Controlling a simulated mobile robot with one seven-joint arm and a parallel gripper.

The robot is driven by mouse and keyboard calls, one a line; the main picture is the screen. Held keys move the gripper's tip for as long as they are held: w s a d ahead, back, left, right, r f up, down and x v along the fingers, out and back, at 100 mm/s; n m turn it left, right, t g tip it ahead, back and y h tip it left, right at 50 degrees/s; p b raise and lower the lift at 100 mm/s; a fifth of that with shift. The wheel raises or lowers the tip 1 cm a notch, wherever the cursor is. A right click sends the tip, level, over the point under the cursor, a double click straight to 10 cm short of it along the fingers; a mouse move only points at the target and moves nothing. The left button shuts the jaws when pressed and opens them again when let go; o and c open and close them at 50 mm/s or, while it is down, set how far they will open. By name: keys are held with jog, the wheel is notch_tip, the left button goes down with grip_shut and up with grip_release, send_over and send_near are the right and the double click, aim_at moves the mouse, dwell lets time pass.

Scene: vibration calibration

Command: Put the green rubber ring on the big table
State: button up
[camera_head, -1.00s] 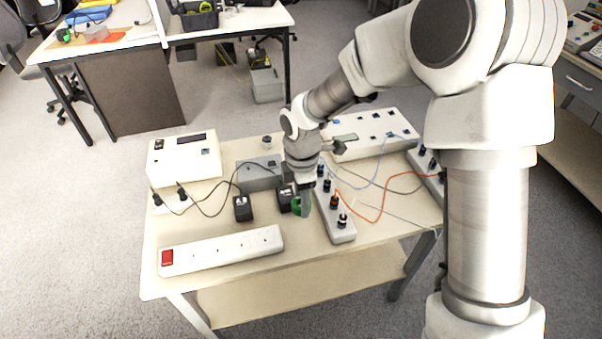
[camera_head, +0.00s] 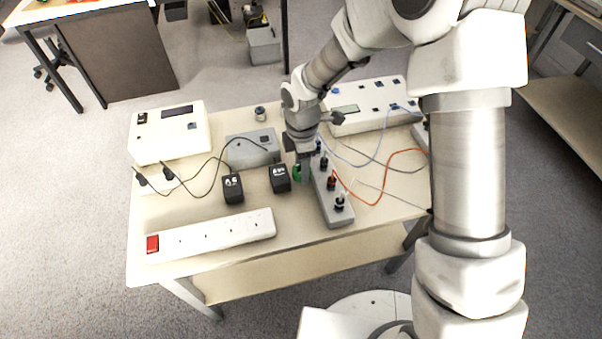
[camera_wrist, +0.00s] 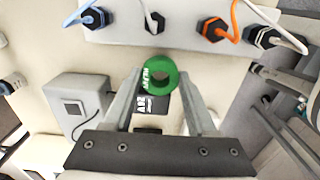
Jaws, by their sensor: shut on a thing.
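The green rubber ring (camera_wrist: 147,76) is gripped between the two fingertips of my gripper (camera_wrist: 160,78) in the wrist view. In the head view, the ring (camera_head: 297,172) shows as a small green patch beside the fingers of my gripper (camera_head: 303,172). The gripper points down over the small cream table (camera_head: 285,235), between a black adapter (camera_head: 279,178) and a grey socket strip (camera_head: 335,212). The ring's height above the table is hard to tell. A larger table (camera_head: 75,13) stands at the top left, mostly cut off.
A white socket strip (camera_head: 210,236) lies at the table's front. A cream box (camera_head: 170,132), a grey box (camera_head: 253,150) and a long white panel (camera_head: 370,104) stand behind. Blue and orange cables (camera_head: 377,199) lie right of the gripper. Open carpet (camera_head: 215,75) separates the tables.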

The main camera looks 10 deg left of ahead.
jog(key=shift+f+b, duration=0.4)
jog(key=shift+f, duration=1.75)
jog(key=shift+f, duration=0.2)
jog(key=o, duration=1.3)
jog(key=shift+o, duration=0.2)
jog(key=shift+r, duration=0.15)
notch_tip(320, 180, up, 12)
jog(key=shift+r+p, duration=0.1)
jog(key=shift+p, duration=1.05)
